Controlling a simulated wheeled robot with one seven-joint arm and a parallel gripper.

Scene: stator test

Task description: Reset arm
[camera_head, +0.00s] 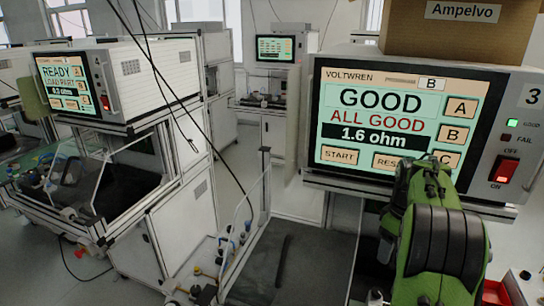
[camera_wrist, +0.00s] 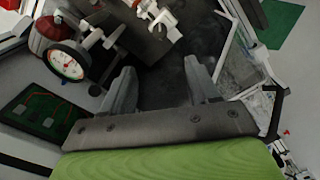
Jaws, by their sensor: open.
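My gripper (camera_wrist: 160,76) shows in the wrist view with its two grey fingers apart and nothing between them. The fingers point over a dark surface (camera_wrist: 165,78). My green and black arm (camera_head: 440,235) rises at the right in the head view, in front of the tester (camera_head: 507,100). The arm covers part of the tester's lower edge and screen corner; its gripper end cannot be made out there. The tester's screen (camera_head: 395,118) reads GOOD, ALL GOOD and 1.6 ohm.
In the wrist view, a round dial gauge (camera_wrist: 68,63) and a metal fixture (camera_wrist: 150,20) lie near the fingers. A green board (camera_wrist: 42,115) is at left. In the head view, a cardboard box (camera_head: 455,35) sits on the tester. Another tester (camera_head: 65,80) reads READY, LOAD PART.

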